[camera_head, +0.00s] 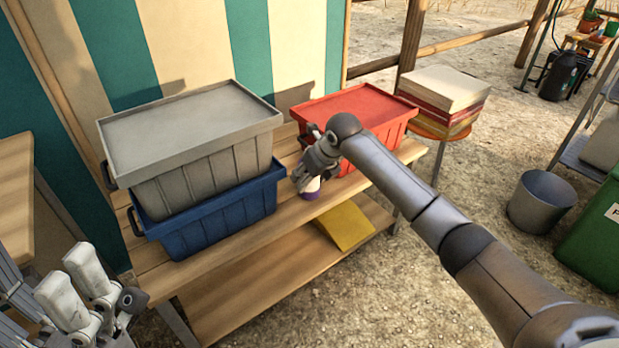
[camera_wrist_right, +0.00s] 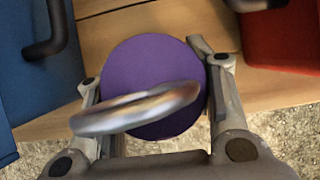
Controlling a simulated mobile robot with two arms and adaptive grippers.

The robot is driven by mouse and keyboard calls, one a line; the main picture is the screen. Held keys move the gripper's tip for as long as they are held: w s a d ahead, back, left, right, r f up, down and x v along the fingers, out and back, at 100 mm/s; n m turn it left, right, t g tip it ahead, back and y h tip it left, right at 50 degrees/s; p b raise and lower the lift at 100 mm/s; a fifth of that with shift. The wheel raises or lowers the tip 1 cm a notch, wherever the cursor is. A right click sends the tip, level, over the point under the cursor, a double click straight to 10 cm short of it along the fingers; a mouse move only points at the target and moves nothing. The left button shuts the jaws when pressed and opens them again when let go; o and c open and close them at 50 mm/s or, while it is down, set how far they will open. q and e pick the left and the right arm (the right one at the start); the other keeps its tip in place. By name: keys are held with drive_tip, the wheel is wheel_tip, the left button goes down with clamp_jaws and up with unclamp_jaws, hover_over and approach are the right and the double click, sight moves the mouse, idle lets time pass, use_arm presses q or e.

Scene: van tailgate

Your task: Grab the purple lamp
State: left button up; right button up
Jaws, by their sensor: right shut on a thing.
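The purple lamp (camera_head: 311,191) stands on the wooden bench between the blue crate and the red crate, near the front edge. In the head view my right gripper (camera_head: 308,180) reaches down over it and hides much of it. In the right wrist view the lamp's round purple top (camera_wrist_right: 150,80) with a metal ring (camera_wrist_right: 140,108) sits between the two fingers of my right gripper (camera_wrist_right: 152,100), which is shut on it. My left gripper (camera_head: 85,285) is at the lower left, away from the lamp, its fingers apart and empty.
A blue crate (camera_head: 215,207) with a grey lidded crate (camera_head: 205,165) on it stands left on the bench (camera_head: 230,240). A red crate (camera_head: 375,112) stands behind right. A yellow item (camera_head: 346,225) lies on the lower shelf. A bucket (camera_head: 541,200) stands on the ground at right.

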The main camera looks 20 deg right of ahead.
drive_tip(key=c, duration=0.3)
